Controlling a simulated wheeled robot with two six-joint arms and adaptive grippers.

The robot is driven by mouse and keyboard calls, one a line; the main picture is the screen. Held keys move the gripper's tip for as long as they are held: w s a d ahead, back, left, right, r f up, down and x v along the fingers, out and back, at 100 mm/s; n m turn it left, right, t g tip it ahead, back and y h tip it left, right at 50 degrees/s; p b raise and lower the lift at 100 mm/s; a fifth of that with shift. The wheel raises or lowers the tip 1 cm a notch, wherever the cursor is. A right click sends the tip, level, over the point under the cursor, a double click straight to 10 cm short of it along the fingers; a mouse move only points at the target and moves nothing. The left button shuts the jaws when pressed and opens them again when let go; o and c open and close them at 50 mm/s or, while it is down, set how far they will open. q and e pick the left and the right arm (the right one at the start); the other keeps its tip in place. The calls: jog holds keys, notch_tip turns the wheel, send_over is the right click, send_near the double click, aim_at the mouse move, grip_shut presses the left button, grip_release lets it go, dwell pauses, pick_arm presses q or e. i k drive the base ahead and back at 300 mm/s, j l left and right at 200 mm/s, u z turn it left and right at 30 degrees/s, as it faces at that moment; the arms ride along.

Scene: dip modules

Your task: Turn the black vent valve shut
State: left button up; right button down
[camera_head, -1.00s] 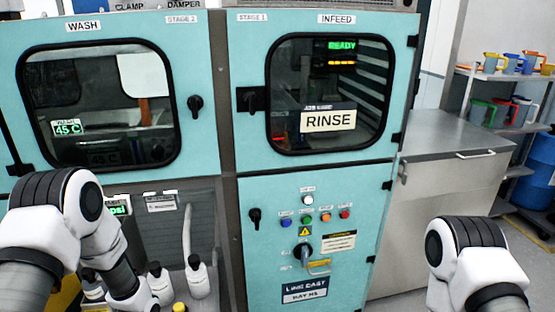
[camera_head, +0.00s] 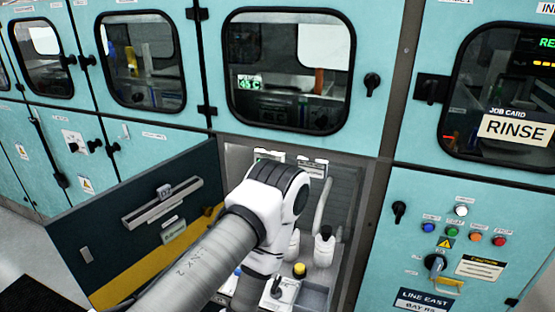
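I cannot tell for sure which part is the black vent valve, as the labels are too small to read. One black handle on a small box (camera_head: 277,289) shows low in the open bay. A black knob (camera_head: 95,146) sits on a white plate on the lower left panel. More black handles are on the window door (camera_head: 372,83) and the lower right panel (camera_head: 398,211). My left arm reaches in front of the open bay; its gripper is not visible. My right arm and gripper are out of view.
An open dark drawer-like door (camera_head: 125,218) with a yellow lower band juts out at the left. White bottles (camera_head: 324,247) and a yellow-capped one (camera_head: 299,270) stand in the bay. A panel with coloured buttons (camera_head: 476,236) is at right. Floor shows at far left.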

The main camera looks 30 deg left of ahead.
aim_at(275, 289)
jog(key=u, duration=1.15)
